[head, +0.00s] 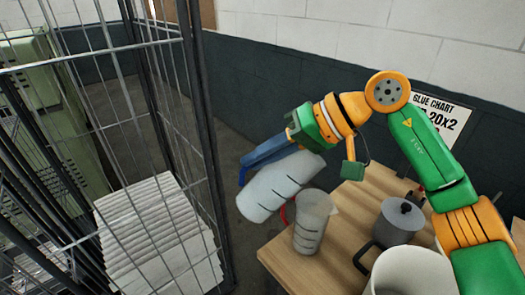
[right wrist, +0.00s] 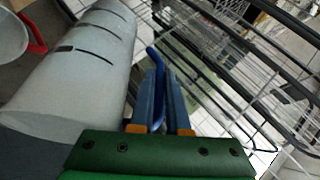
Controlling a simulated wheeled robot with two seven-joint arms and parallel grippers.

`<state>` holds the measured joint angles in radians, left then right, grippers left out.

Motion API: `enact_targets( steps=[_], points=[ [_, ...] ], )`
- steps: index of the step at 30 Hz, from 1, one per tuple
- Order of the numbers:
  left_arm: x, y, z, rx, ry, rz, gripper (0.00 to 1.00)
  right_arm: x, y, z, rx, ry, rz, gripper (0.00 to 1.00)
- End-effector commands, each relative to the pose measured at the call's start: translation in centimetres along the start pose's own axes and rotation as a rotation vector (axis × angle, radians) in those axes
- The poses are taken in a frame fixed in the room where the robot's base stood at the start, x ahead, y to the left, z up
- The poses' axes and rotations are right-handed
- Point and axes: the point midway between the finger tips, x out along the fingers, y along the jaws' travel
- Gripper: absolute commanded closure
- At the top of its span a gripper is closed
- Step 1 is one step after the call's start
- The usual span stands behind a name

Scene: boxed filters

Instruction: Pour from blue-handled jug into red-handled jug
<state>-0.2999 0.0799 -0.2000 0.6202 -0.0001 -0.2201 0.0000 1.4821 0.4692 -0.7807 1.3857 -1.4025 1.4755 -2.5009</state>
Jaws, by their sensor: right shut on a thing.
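The blue-handled jug (head: 278,187) is a translucent grey jug with dark marks, held in the air and tipped far over to a slant. My right gripper (head: 252,158) is shut on its blue handle, which shows between the fingers (right wrist: 160,100) in the right wrist view; the jug body (right wrist: 80,65) lies to their left. The red-handled jug (head: 312,225) stands upright near the table's left edge, just below and right of the tilted jug. Its red handle also shows in the right wrist view (right wrist: 35,42). No liquid stream is visible. My left gripper is not in view.
The wooden table (head: 290,267) carries a grey lidded pot (head: 400,222) and a large pale container (head: 412,274) at the right. A wire cage trolley (head: 190,110) with stacked white filters (head: 155,235) stands left. A wall sign (head: 440,110) hangs behind.

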Motion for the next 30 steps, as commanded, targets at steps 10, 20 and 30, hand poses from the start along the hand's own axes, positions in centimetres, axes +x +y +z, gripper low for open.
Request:
enact_targets(
  steps=[10,20,30],
  points=[
    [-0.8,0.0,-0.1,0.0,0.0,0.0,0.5,0.0,-0.3,-0.1,-0.019,-0.008,0.039,1.0],
    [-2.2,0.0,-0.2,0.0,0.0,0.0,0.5,0.5,-0.3,0.2,-0.075,-0.034,0.18,1.0],
    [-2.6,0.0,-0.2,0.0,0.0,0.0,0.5,0.6,-0.3,0.2,-0.09,-0.041,0.215,1.0]
  ],
)
